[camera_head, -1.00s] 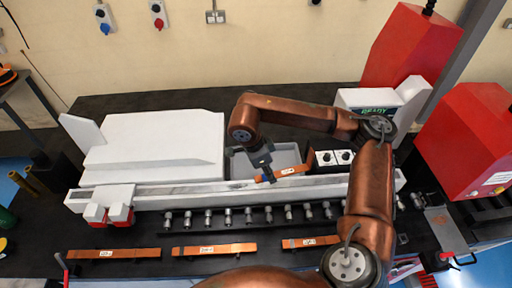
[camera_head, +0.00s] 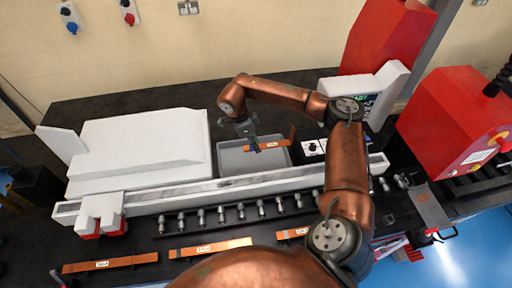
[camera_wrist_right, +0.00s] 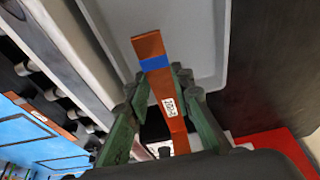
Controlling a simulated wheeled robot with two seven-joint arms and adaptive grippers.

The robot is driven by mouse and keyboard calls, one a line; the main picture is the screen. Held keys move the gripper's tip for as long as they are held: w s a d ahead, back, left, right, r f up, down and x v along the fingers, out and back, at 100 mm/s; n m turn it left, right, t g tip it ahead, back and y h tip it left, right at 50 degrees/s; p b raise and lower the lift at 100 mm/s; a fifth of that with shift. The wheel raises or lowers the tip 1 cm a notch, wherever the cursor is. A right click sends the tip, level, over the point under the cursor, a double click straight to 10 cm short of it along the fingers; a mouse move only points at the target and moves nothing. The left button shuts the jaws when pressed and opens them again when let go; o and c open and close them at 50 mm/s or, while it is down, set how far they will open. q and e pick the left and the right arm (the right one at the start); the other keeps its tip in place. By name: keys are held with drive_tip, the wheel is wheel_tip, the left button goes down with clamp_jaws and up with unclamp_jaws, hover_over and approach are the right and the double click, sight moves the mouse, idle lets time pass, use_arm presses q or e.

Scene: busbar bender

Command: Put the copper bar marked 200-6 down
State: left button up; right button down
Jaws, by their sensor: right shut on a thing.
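My right gripper (camera_head: 257,146) is shut on a copper bar (camera_head: 272,146) with a white label. In the right wrist view the bar (camera_wrist_right: 170,107) lies between the green-sided fingers, with a blue band near its far end. Its label is too small to read surely. The bar is over the grey tray (camera_head: 228,162), and the tray (camera_wrist_right: 208,30) also shows behind it in the wrist view. I cannot tell whether the bar touches the tray. My left gripper is not in view.
A long white rail (camera_head: 170,197) runs in front of the tray, with a row of metal rollers before it. Several labelled copper bars lie along the front, including one at left (camera_head: 130,262) and one in the middle (camera_head: 225,246). A white machine cover (camera_head: 150,145) stands left of the tray.

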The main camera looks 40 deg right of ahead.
drive_tip(key=f, duration=0.1)
drive_tip(key=w+d+f+p, duration=0.1)
drive_tip(key=f, duration=0.3)
drive_tip(key=shift+w+d+f+p, duration=0.1)
drive_tip(key=shift+w+d+p, duration=0.05)
drive_tip(key=shift+w+p, duration=0.15)
drive_tip(key=shift+s+f, duration=0.1)
drive_tip(key=shift+f, duration=0.05)
drive_tip(key=shift+f+b, duration=0.5)
drive_tip(key=shift+f, duration=0.05)
drive_tip(key=c, duration=1.7)
unclamp_jaws()
drive_tip(key=shift+r, duration=0.1)
